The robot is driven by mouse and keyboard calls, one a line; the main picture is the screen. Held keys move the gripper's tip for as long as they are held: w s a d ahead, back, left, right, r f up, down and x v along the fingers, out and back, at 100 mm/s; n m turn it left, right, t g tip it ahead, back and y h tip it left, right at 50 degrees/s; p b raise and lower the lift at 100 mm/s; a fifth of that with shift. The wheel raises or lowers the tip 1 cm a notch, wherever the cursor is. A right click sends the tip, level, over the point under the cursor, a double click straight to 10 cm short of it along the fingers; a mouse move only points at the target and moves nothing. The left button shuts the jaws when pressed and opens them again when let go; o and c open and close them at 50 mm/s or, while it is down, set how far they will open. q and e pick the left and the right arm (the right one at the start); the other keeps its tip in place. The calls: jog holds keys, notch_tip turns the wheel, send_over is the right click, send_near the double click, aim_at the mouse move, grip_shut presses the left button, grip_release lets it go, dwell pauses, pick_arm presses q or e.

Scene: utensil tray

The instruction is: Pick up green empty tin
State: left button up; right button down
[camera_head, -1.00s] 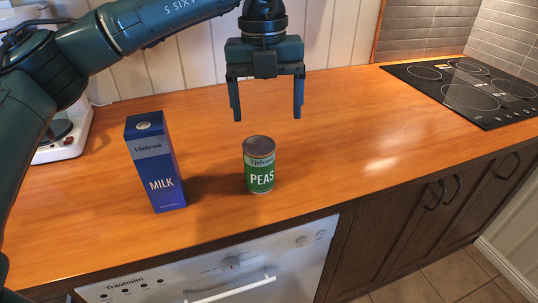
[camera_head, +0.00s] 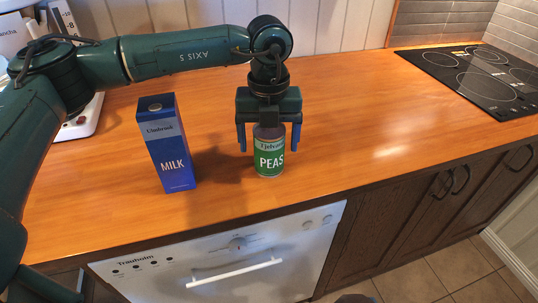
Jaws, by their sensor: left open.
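The green tin (camera_head: 269,161), labelled PEAS, stands upright on the wooden counter near its front edge. My left gripper (camera_head: 268,143) points down over the tin. Its two fingers are open, one on each side of the tin's upper part, with a visible gap at least on the left. The tin's top is partly hidden by the gripper. Whether the fingers touch the tin cannot be told. My right gripper is not in view.
A blue milk carton (camera_head: 168,146) stands upright to the left of the tin. A black cooktop (camera_head: 480,80) is at the far right. A dishwasher (camera_head: 225,258) is under the counter (camera_head: 370,120), which is clear between tin and cooktop.

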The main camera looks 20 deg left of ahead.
pick_arm(q)
jog(key=shift+f, duration=0.4)
jog(key=c, duration=1.1)
